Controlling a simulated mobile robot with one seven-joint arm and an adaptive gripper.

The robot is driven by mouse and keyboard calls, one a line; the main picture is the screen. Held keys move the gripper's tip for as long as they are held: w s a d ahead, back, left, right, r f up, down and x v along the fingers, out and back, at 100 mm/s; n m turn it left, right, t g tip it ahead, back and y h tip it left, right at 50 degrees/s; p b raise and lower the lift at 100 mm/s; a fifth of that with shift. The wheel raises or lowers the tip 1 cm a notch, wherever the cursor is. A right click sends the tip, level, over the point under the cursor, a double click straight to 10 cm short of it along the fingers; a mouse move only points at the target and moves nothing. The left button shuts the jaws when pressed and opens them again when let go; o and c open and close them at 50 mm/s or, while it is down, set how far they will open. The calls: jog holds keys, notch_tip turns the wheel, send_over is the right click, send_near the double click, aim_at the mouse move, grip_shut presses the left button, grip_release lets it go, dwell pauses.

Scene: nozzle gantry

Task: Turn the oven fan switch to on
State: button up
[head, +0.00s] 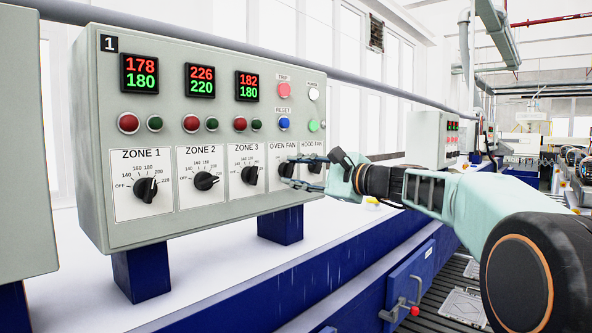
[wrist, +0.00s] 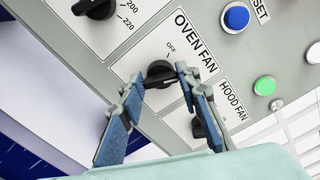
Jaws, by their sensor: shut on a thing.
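The oven fan switch (wrist: 160,72) is a black rotary knob on a white plate labelled OVEN FAN, with an OFF mark above it in the wrist view. In the head view the oven fan switch (head: 285,170) is partly behind my fingers. My gripper (wrist: 160,82) has its two blue-padded fingers closed on the knob's sides, one at each side. My gripper (head: 296,171) reaches in from the right in the head view. The ON mark is not readable in either view.
The hood fan knob (wrist: 197,128) is close beside my right finger. The zone 3 knob (head: 250,175) is left of the oven fan plate. The blue reset button (head: 284,123) and green button (head: 313,126) are above. A grey control box (head: 90,215) carries them all.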

jog(key=shift+m, duration=0.5)
jog(key=o, duration=1.2)
jog(key=shift+c, duration=0.2)
jog(key=v, duration=1.2)
